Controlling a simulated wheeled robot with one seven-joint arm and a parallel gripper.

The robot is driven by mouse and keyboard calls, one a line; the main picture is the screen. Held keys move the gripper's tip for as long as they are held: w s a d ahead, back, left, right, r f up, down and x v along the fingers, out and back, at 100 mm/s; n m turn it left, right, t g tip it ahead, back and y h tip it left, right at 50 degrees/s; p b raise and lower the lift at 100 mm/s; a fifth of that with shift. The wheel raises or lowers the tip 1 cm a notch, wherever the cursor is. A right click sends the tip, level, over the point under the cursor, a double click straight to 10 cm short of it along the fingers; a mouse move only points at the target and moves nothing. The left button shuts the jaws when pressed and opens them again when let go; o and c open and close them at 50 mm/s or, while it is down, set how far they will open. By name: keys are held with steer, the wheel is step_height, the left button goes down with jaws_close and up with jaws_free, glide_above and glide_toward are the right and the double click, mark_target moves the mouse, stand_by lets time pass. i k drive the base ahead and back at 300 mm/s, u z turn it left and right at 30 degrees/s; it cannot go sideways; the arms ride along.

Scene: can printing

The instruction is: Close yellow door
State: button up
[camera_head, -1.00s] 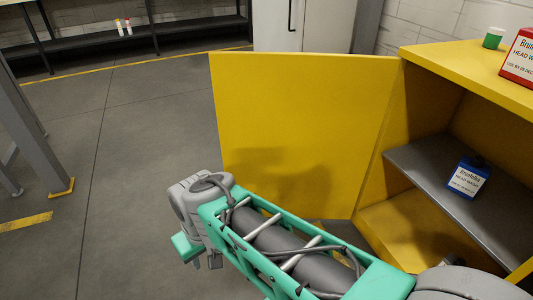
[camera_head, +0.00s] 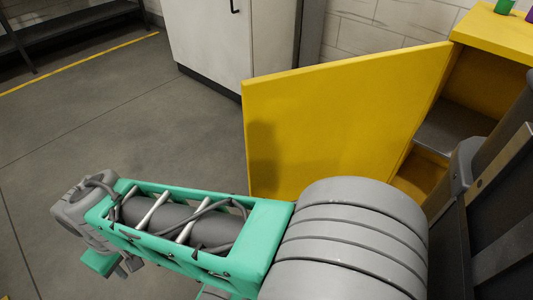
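The yellow door (camera_head: 345,125) stands wide open, swung out to the left from the yellow cabinet (camera_head: 490,32) at the right. Part of the cabinet's grey shelf (camera_head: 455,125) shows past the door's right edge. My arm stretches across the front from right to left, in front of the door. The end of my arm is at the lower left, left of the door's free edge and apart from it in the picture. The gripper's fingers cannot be made out there.
A white cabinet (camera_head: 210,45) with a dark handle stands behind the door against the brick wall. A dark shelf rack (camera_head: 80,30) is at the far left. Grey floor (camera_head: 130,120) left of the door is clear. A green cup (camera_head: 504,6) stands on the yellow cabinet.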

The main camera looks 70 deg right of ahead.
mark_target(358, 115)
steer(key=i, duration=2.05)
steer(key=z, duration=3.35)
steer(key=k, duration=0.4)
steer(key=u, duration=0.6)
steer(key=i, duration=0.5)
